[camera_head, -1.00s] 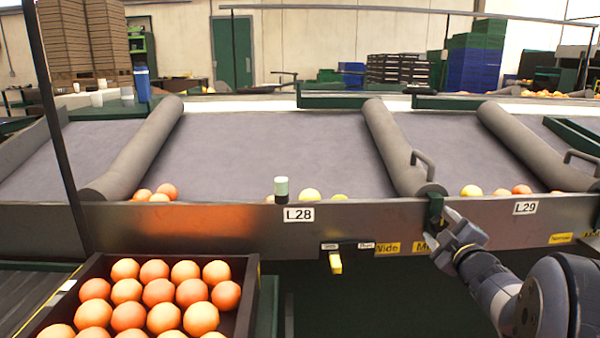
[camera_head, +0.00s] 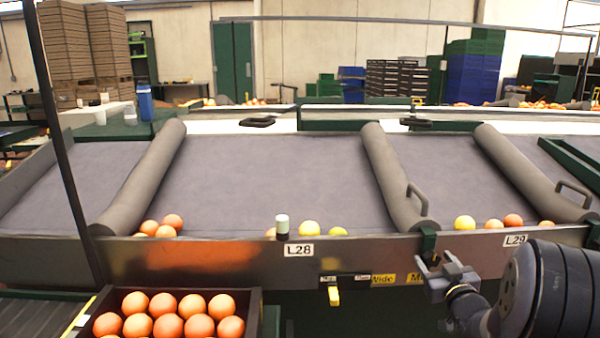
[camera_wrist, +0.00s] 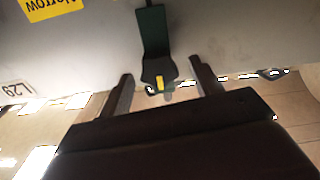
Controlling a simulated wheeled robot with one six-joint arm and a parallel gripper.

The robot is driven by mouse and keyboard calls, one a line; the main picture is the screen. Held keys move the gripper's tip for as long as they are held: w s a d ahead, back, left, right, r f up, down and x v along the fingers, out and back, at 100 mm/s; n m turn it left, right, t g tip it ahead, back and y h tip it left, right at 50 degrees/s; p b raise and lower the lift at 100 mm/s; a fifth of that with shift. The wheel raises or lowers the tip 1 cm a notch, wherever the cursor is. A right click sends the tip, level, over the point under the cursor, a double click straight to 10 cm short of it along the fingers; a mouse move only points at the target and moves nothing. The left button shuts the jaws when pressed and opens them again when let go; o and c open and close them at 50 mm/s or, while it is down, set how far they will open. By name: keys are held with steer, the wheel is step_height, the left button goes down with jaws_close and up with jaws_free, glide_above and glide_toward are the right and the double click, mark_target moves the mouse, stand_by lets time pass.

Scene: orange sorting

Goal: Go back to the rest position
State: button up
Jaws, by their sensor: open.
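My gripper (camera_head: 441,268) is at the lower right of the head view, in front of the metal front rail of the sorting table (camera_head: 200,258). The same green bracket (camera_head: 428,240) shows in the head view just above my gripper.
A crate of oranges (camera_head: 255,318) stands at the lower left. Several oranges (camera_head: 167,226) lie along the rail. Grey padded dividers (camera_head: 395,180) split the table. A yellow lever (camera_head: 334,296) sticks out below label L28 (camera_head: 299,250). A small white-topped cylinder (camera_head: 282,228) stands on the rail.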

steer(key=m+p, duration=0.5)
steer(key=shift+d+r, duration=0.1)
steer(key=shift+s, duration=0.6)
